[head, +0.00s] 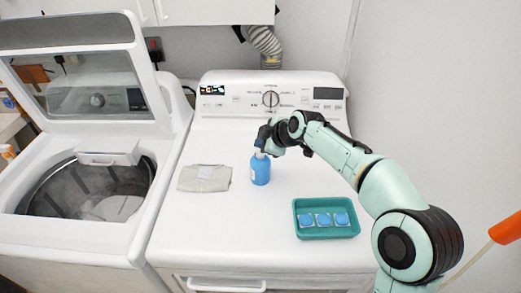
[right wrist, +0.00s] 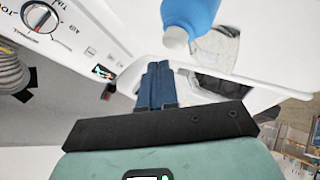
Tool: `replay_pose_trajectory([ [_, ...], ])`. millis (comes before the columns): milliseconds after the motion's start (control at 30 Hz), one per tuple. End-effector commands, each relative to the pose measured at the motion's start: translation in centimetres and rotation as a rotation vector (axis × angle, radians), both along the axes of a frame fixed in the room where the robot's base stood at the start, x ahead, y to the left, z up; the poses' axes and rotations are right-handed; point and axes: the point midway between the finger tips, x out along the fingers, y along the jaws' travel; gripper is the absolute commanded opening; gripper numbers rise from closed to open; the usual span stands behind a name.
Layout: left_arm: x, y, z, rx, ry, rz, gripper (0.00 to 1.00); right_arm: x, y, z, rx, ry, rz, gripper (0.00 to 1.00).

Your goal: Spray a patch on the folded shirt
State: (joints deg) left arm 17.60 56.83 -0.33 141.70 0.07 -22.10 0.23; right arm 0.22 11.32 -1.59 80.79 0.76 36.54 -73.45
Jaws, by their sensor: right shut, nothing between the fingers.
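The folded shirt (head: 204,178) is a flat grey piece with a paler patch, lying on the white dryer top left of the bottle. The blue spray bottle (head: 260,172) stands upright on the dryer, its top partly hidden by my right gripper (head: 262,139). In the right wrist view the gripper's blue fingers (right wrist: 160,72) are closed together and empty. The bottle (right wrist: 190,14), with its pale top, shows just beyond and to the right of the fingertips, apart from them in the picture. Part of the shirt (right wrist: 222,48) shows behind it. My left gripper is not in view.
A teal tray (head: 350,234) with blue-and-white pods (head: 324,219) sits at the dryer's front right. The control panel (head: 228,102) rises behind. An open washer (head: 85,235) stands at left, a wall at right. The dryer top around the shirt is clear.

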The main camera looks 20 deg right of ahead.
Motion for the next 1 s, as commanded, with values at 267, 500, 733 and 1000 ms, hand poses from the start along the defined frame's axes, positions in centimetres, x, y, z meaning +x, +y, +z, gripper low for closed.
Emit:
replay_pose_trajectory([
  [267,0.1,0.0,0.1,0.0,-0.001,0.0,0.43,0.0,0.0,0.1,0.0,0.0,0.0,0.0],
  [500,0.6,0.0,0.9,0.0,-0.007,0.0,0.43,0.0,0.0,1.3,-0.001,-0.002,0.0,0.0],
  [733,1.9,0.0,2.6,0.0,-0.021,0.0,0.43,0.1,0.0,3.8,-0.001,-0.005,0.0,0.0],
  [1000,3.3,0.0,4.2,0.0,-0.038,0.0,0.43,0.1,0.0,6.3,0.0,-0.005,0.0,0.0],
])
